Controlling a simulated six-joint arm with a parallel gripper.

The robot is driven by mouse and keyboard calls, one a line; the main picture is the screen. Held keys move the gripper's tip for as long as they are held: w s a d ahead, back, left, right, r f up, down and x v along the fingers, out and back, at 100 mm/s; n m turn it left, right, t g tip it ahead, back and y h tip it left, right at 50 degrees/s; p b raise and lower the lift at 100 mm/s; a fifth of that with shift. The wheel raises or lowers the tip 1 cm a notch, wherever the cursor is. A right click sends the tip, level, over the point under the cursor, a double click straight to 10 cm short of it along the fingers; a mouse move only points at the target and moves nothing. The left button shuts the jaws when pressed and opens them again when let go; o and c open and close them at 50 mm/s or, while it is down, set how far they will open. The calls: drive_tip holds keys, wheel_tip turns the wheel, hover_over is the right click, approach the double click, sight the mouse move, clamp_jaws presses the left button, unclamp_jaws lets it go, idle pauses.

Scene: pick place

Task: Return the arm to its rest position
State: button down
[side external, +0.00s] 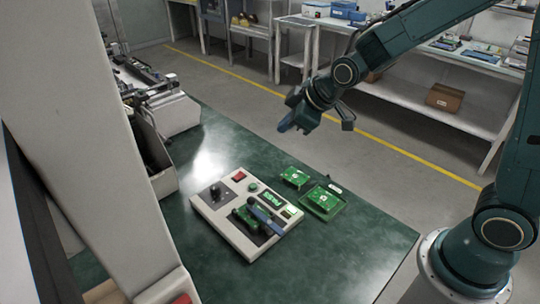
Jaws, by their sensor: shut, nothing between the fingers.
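My arm reaches in from the right with my gripper (292,122) raised in the air above the far side of the green table (330,260). My gripper is shut and empty. It is apart from everything on the table. Below it a white test box (215,218) carries a black knob, a red button, a lit green display and a green circuit board (243,217) with a blue-handled lever (265,221) over it. Two more green boards (295,176) (324,199) lie to the right of the box, the nearer one in a shallow tray.
A grey bin (152,160) and a machine (160,98) stand at the table's left. A pale column (85,150) blocks the left foreground. Shelves (420,95) with boxes line the back beyond a yellow floor line. The table's front right is clear.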

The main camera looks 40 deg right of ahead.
drive_tip(key=s+d+r+m, duration=0.1)
drive_tip(key=s+r+m, duration=0.1)
drive_tip(key=s, duration=0.6)
drive_tip(key=s+d+r+m+g, duration=0.1)
drive_tip(key=s+r+m, duration=0.2)
drive_tip(key=s, duration=0.6)
drive_tip(key=s+d+r+m+g+h, duration=0.1)
drive_tip(key=s+r, duration=0.3)
drive_tip(key=s, duration=0.5)
drive_tip(key=shift+d+r+m, duration=0.35)
drive_tip(key=shift+d+m, duration=0.05)
drive_tip(key=shift+m, duration=0.3)
